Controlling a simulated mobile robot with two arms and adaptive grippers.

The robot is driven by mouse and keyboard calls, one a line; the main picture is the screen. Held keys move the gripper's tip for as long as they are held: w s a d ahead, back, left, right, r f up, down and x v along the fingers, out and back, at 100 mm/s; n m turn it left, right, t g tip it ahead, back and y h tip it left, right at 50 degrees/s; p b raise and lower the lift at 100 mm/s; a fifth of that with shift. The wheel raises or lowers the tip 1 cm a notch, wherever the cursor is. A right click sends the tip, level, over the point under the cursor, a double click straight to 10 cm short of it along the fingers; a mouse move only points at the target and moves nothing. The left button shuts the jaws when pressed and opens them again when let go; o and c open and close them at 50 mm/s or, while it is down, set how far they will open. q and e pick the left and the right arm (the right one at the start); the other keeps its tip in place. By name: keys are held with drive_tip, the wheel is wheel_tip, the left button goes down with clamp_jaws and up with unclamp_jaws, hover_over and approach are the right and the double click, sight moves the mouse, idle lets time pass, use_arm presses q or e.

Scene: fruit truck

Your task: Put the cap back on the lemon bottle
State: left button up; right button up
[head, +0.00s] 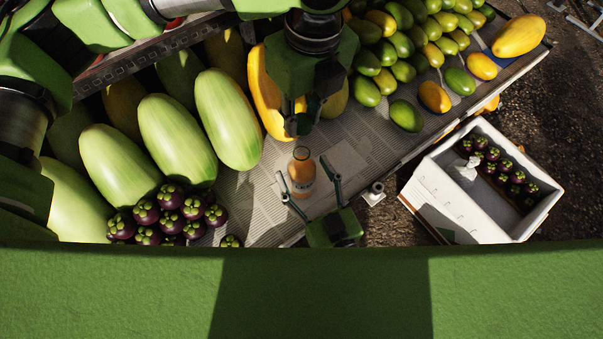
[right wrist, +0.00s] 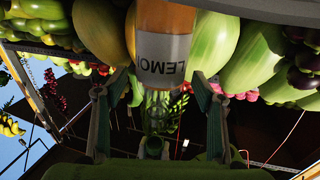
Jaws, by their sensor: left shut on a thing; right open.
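The lemon bottle (head: 302,178), orange with a pale label, stands on the newspaper-covered counter. My right gripper (head: 307,172) is open, with one finger on each side of the bottle. In the right wrist view the bottle (right wrist: 163,48) shows between the spread fingers (right wrist: 157,85), its label upside down and one end cut off by the frame. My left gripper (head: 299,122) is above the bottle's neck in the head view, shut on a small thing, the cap. The fingers hide the cap almost wholly.
Large green melons (head: 178,138) and purple mangosteens (head: 170,212) lie to the left. A yellow melon (head: 264,92) is close beside my left gripper. Mangoes (head: 405,115) lie at the upper right. A white box (head: 437,190) with mangosteens stands right of the counter.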

sight(302, 133)
drive_tip(key=shift+x, duration=0.9)
drive_tip(key=c, duration=1.7)
use_arm(q)
drive_tip(key=shift+f, duration=2.45)
use_arm(e)
drive_tip(key=shift+c, duration=0.2)
use_arm(q)
drive_tip(key=shift+f, duration=0.15)
drive_tip(key=shift+f, duration=0.75)
drive_tip(key=shift+f, duration=0.55)
use_arm(e)
clamp_jaws()
